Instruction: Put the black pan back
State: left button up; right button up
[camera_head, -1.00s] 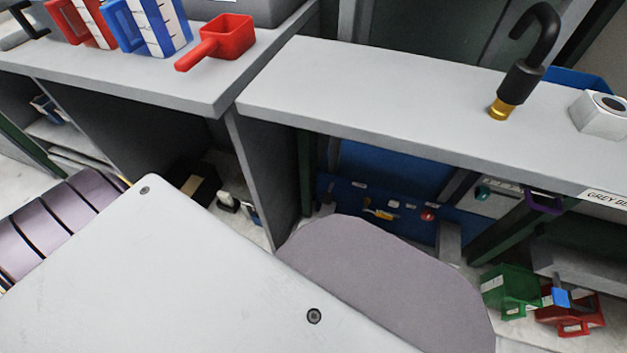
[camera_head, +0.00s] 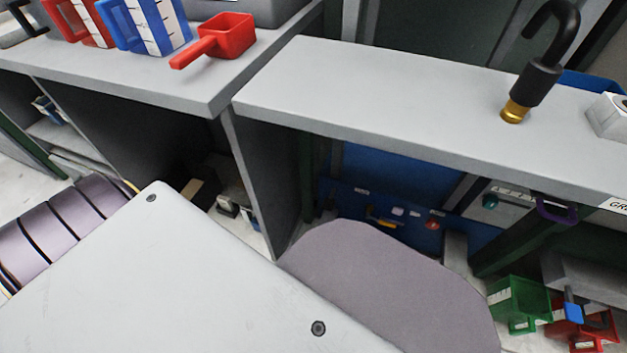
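I see no black pan in this view. A red pan-like scoop (camera_head: 226,38) with a straight handle sits on the left grey counter, its handle pointing to the lower left. Beside it stand a blue-and-white holder (camera_head: 150,24) and a red-and-white one (camera_head: 84,20). At the far upper left a black handle-like part (camera_head: 24,18) shows at the picture's edge; I cannot tell what it belongs to. Neither of my grippers is in view.
The left counter (camera_head: 150,82) and right counter (camera_head: 400,100) meet with a small step. A black hooked tool with a brass base (camera_head: 538,72) stands on the right counter. Green (camera_head: 518,302) and red (camera_head: 585,330) containers sit below. The right counter's middle is clear.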

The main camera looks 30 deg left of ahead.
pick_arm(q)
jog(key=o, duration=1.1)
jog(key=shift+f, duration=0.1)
